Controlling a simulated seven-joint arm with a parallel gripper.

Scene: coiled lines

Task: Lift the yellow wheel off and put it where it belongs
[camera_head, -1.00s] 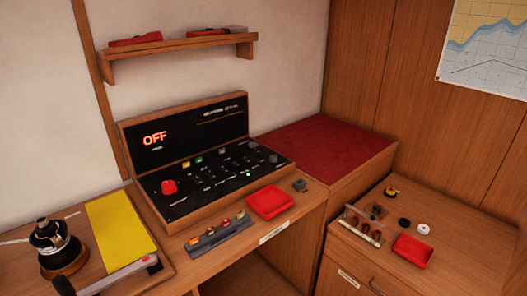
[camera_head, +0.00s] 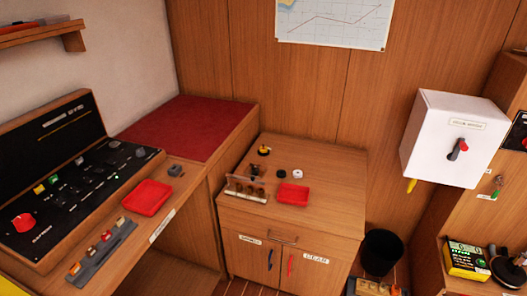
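A small round yellow-and-black thing (camera_head: 264,150) stands on the wooden cabinet top (camera_head: 330,165), toward its back left. It may be the yellow wheel, but it is too small to be sure. A black round piece (camera_head: 281,174) and a white round piece (camera_head: 297,173) lie in front of it to the right. A clear rack (camera_head: 246,190) with brown pieces stands at the cabinet's front left edge. My gripper is not in view.
A red tray (camera_head: 293,194) sits on the cabinet and another red tray (camera_head: 147,197) on the left desk. A white box (camera_head: 452,138) hangs on the right, with a yellow tip (camera_head: 411,185) below it. A black bin (camera_head: 381,250) stands on the floor. The cabinet top's right side is clear.

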